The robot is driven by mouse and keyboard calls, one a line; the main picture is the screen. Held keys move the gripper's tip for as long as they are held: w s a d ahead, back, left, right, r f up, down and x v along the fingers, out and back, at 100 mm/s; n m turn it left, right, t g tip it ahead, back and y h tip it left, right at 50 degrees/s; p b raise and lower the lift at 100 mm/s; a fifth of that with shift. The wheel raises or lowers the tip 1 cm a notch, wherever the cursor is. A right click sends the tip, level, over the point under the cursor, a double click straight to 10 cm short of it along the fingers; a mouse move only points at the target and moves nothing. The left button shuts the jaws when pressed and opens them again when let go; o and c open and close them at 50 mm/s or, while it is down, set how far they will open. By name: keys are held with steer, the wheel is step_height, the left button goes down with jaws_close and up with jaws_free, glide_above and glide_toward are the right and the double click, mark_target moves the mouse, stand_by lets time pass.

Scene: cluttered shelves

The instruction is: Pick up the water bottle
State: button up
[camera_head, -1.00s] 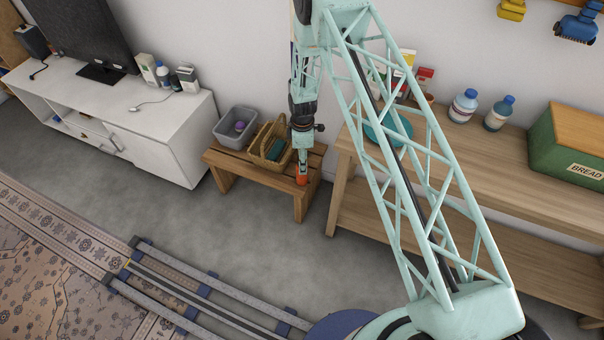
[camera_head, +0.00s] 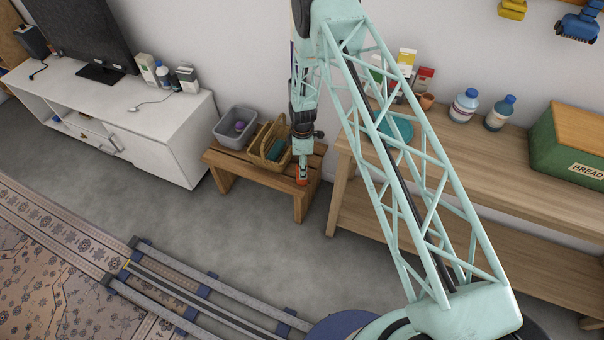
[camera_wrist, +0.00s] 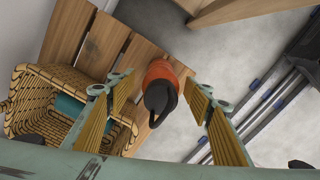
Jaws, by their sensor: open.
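An orange bottle with a black looped cap (camera_wrist: 160,88) stands on a slatted wooden bench (camera_wrist: 104,40); I take it for the water bottle. In the head view the bottle (camera_head: 301,176) shows as a small orange shape near the bench's right end, partly covered by my gripper (camera_head: 302,160). In the wrist view my gripper (camera_wrist: 162,84) is open, with one finger to the left of the bottle and one to the right. The bottle is between the fingers in the picture, with gaps on both sides. I cannot tell how far above it the fingertips are.
A wicker basket (camera_head: 260,151) and a grey bin (camera_head: 219,127) stand left of the bottle. A wooden shelf unit (camera_head: 470,158) is to the right, holding two blue-capped bottles (camera_head: 464,106) (camera_head: 498,113) and a green bread box (camera_head: 560,150).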

steer(key=shift+f, duration=1.8)
steer(key=shift+c, duration=0.2)
steer(key=c, duration=1.1)
steer(key=shift+o, duration=0.2)
steer(key=shift+r, duration=0.15)
steer(key=shift+r+p, duration=0.45)
steer(key=shift+r, duration=4.45)
